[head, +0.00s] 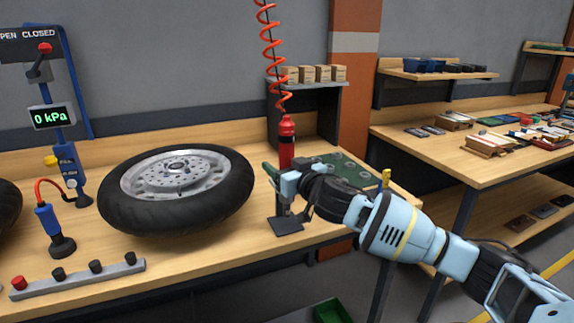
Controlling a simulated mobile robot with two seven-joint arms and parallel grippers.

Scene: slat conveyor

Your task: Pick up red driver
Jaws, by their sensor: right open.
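The red driver (287,130) stands upright on the workbench, below a coiled orange-red hose (270,50). A dark base plate (285,225) lies under it on the bench. My right gripper (278,176) is at the driver's lower part, coming in from the right. It is open, and its fingers overlap the driver in the picture. I cannot tell whether they touch it. The driver's lower body is partly hidden by the gripper. My left gripper does not show.
A wheel with a black tire (180,215) lies flat left of the driver. A green mat (345,172) lies behind my right arm. A shelf with small boxes (323,73) stands behind. A gauge stand (52,118) and a blue-handled tool (47,219) are at the left.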

